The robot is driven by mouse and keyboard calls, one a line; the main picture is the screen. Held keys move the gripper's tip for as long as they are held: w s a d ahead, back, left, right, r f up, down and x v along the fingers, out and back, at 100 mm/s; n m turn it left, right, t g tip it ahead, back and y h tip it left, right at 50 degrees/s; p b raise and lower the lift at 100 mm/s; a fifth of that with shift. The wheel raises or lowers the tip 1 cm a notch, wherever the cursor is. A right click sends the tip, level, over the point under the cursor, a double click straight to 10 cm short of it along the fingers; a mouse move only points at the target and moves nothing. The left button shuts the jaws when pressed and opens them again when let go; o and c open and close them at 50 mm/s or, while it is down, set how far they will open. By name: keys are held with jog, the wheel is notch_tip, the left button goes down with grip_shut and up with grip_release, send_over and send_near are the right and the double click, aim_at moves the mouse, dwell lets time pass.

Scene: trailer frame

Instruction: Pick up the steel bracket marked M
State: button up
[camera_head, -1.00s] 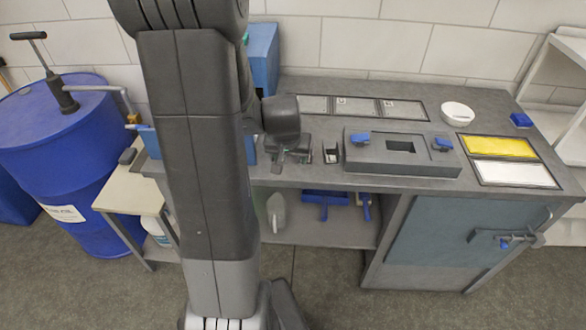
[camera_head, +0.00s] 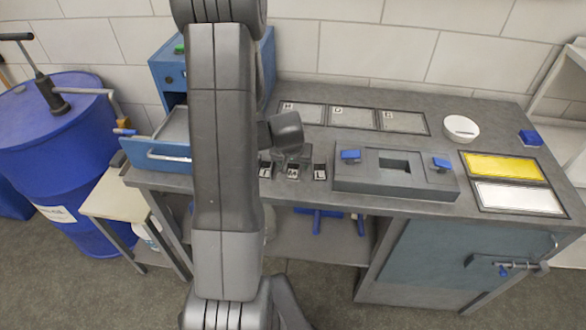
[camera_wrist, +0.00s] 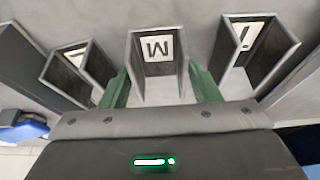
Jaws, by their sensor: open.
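The steel bracket marked M (camera_head: 292,172) stands on the bench top, the middle one of a row of three. In the wrist view the M bracket (camera_wrist: 157,45) shows its white label upside down, between my green fingertips. My gripper (camera_wrist: 160,85) is open, one finger on each side of the bracket, with nothing held. I cannot tell whether the fingers touch it. In the head view my gripper (camera_head: 291,154) is just behind and above the M bracket. The bracket marked L (camera_head: 320,172) is to the right, and another bracket (camera_head: 265,169) to the left.
A dark grey fixture block (camera_head: 360,181) with blue clamps stands right of the brackets. Behind are lettered grey panels (camera_head: 352,118). A blue cabinet's open drawer (camera_head: 160,152) is left, beside my arm. A white bowl (camera_head: 461,128) is at the back right.

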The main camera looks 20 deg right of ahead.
jog(key=c, duration=1)
